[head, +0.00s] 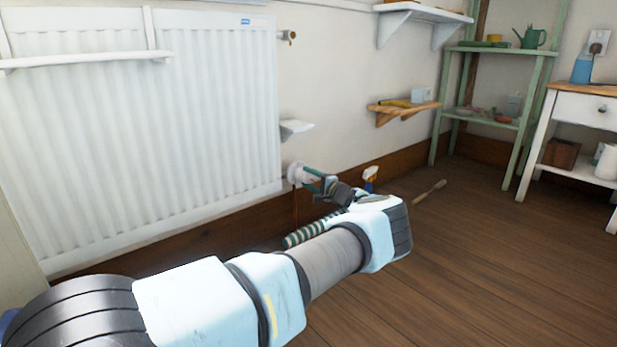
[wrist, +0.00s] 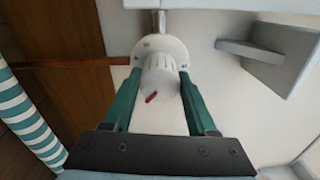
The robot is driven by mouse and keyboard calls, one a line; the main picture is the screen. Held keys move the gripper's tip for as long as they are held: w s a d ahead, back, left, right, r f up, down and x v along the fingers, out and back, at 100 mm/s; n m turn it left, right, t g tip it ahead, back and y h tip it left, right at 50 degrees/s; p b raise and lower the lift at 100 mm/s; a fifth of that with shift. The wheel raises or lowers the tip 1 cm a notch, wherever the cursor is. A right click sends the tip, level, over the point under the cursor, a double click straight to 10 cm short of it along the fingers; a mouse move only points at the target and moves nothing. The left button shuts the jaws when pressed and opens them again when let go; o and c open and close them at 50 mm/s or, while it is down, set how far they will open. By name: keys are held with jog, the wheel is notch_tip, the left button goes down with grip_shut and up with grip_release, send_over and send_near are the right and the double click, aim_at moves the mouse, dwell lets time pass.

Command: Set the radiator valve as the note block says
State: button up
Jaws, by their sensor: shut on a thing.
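The white radiator (head: 150,120) hangs on the wall at the left of the head view. Its white valve knob (head: 294,172) is at the radiator's lower right corner. In the wrist view the ribbed knob (wrist: 161,80) shows a red mark (wrist: 151,97) low and left of its middle, in front of a round collar (wrist: 172,47) with small marks too small to read. My gripper (head: 306,177), with green fingers, is shut on the knob, one finger on each side; it also shows in the wrist view (wrist: 160,88). I cannot make out any writing on a note block.
A small white wall shelf (head: 295,127) is just above the valve. A wooden-handled tool (head: 430,191) lies on open floor. A wooden shelf (head: 400,108) holds small items.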

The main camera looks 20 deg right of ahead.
jog(key=m+p, duration=0.1)
jog(key=m, duration=0.4)
jog(key=shift+m, duration=0.3)
dwell(0.5)
jog(key=o, duration=1.4)
jog(key=shift+c, duration=0.2)
jog(key=p+v, duration=0.4)
jog(key=v, duration=0.6)
jog(key=shift+s+d+p, duration=0.2)
jog(key=shift+s+p, duration=0.15)
jog(key=shift+p, duration=0.05)
